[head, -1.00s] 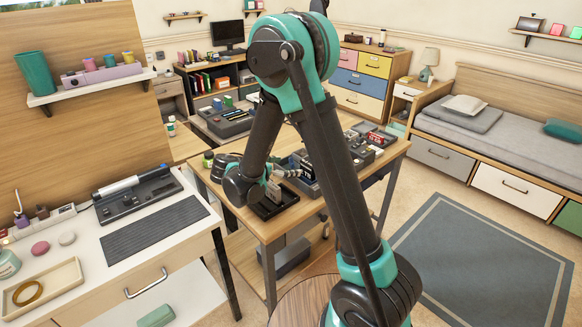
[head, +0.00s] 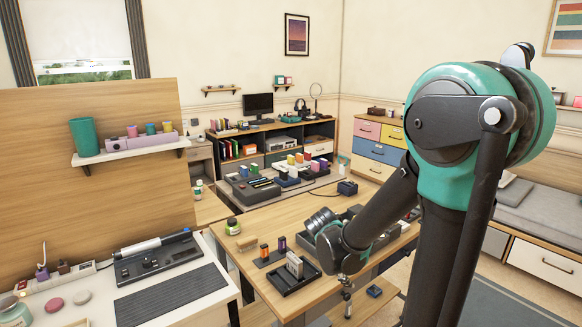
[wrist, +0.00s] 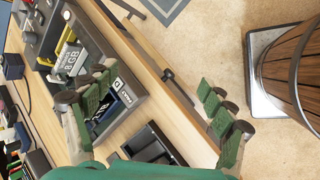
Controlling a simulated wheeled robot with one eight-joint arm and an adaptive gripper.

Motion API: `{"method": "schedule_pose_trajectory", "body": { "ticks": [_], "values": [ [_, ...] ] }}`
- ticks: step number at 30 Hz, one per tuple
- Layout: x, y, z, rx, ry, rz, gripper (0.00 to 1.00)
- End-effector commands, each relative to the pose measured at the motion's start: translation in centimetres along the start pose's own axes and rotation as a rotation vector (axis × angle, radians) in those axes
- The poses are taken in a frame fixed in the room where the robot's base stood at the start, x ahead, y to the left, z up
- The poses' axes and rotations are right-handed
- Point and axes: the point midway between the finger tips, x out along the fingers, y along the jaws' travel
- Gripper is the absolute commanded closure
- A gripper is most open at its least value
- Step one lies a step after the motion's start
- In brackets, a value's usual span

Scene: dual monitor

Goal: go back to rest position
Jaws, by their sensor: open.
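My gripper (head: 346,290) hangs pointing down by the near edge of the wooden table (head: 240,266), to the right of a black tray (head: 283,286). In the wrist view its two green jointed fingers (wrist: 155,105) are spread wide with nothing between them. A pale block (head: 294,264) stands in the black tray, apart from the gripper. My forearm hides part of the table's right side in the head view.
Small orange and purple items (head: 265,251) and a green jar (head: 232,227) stand on the table. A white desk (head: 215,300) is at left. A wooden barrel-like object (wrist: 290,80) stands on the floor in the wrist view. The beige floor (wrist: 215,35) beside the table is partly clear.

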Motion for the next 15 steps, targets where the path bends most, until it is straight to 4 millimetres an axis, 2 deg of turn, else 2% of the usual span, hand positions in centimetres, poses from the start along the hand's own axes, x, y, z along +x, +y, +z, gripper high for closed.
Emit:
{"method": "schedule_pose_trajectory", "body": {
  "ticks": [1,6,12,15],
  "values": [
    [0.0,-1.2,1.5,0.109,0.03,-0.036,0.17],
    [-0.4,-5.2,3.9,0.495,0.136,-0.162,0.17],
    [-1.2,-9.3,5.2,0.918,0.229,-0.308,0.17],
    [-1.5,-10.6,5.4,1.067,0.256,-0.361,0.17]
  ]
}}
